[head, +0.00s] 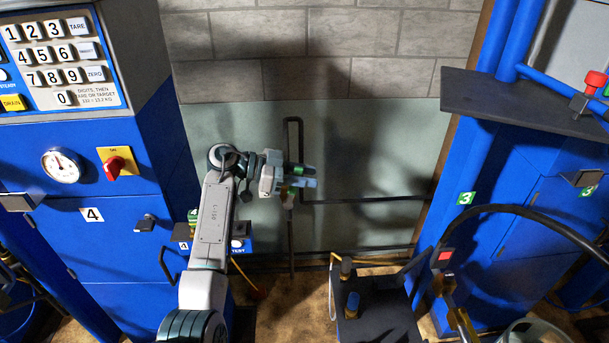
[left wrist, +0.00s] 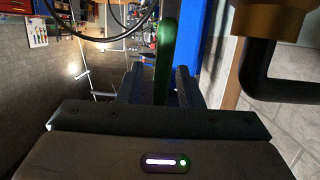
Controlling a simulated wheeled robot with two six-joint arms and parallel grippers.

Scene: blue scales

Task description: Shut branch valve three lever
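A green lever (left wrist: 163,60) stands between the two fingers of my left gripper (left wrist: 158,85) in the left wrist view. The fingers are apart, one on each side of it, and a gap shows on its left side. In the head view my left gripper (head: 302,176) is in front of the grey-green wall panel, near a dark pipe (head: 292,135). A bit of green (head: 293,168) shows there, mostly hidden by the gripper. I cannot read a number on this lever. My right gripper is not in view.
A blue scale cabinet (head: 110,255) with a keypad stands at left. At right are blue posts with a green 3 tag (head: 466,198), a dark shelf (head: 525,100) and a black hose (head: 540,215). A dark stand (head: 385,310) is low in the middle.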

